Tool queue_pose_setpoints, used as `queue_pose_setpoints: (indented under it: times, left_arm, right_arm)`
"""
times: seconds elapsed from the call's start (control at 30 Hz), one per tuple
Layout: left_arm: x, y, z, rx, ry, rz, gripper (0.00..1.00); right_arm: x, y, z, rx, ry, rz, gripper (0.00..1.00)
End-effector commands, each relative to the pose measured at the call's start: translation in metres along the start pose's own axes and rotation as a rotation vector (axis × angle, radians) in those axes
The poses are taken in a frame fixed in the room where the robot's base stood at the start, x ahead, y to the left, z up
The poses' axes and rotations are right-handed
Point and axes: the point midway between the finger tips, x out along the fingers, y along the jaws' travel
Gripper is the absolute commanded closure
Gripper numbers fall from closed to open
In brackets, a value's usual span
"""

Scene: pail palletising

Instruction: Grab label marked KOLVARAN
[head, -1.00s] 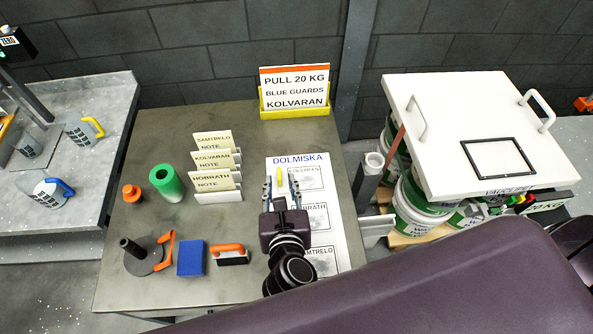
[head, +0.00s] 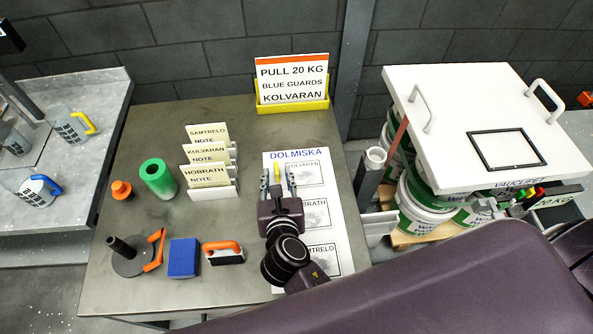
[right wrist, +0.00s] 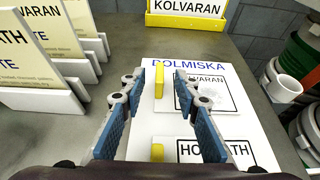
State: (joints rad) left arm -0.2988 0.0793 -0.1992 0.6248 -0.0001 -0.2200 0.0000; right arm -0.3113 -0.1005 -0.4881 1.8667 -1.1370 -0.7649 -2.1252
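The KOLVARAN label (right wrist: 222,92) lies on the white DOLMISKA sheet (right wrist: 152,128), below its heading. It also shows in the head view (head: 307,173). A yellow tab (right wrist: 159,80) stands at its left edge. My right gripper (right wrist: 160,76) is open and empty, with one fingertip on each side of the tab in the right wrist view. The right finger overlaps the label's left part. I cannot tell the exact height of the fingers over the sheet. My left gripper is not in view.
Note holders (head: 208,160) stand left of the sheet, with a green cylinder (head: 158,178), blue block (head: 184,257) and orange-handled brush (head: 223,252) nearby. A sign in a yellow holder (head: 292,83) stands behind.

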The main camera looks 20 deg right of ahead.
Motion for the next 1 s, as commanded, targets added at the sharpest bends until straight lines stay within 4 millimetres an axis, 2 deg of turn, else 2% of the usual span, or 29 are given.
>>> queue_pose_setpoints:
  times: [0.17, 0.43, 0.7, 1.0]
  left_arm:
    - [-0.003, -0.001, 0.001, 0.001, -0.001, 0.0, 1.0]
    - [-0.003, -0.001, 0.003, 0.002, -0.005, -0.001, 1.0]
    - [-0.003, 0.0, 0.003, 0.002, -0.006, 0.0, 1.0]
    - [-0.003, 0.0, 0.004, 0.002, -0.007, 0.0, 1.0]
  right_arm:
    - [0.021, 0.001, 0.001, 0.0, 0.0, 0.0, 0.71]
    - [0.024, 0.0, 0.0, 0.001, 0.001, 0.0, 0.71]
    - [0.023, 0.0, 0.0, 0.001, 0.001, 0.001, 1.0]
    - [0.023, 0.0, 0.0, 0.001, 0.0, 0.001, 1.0]
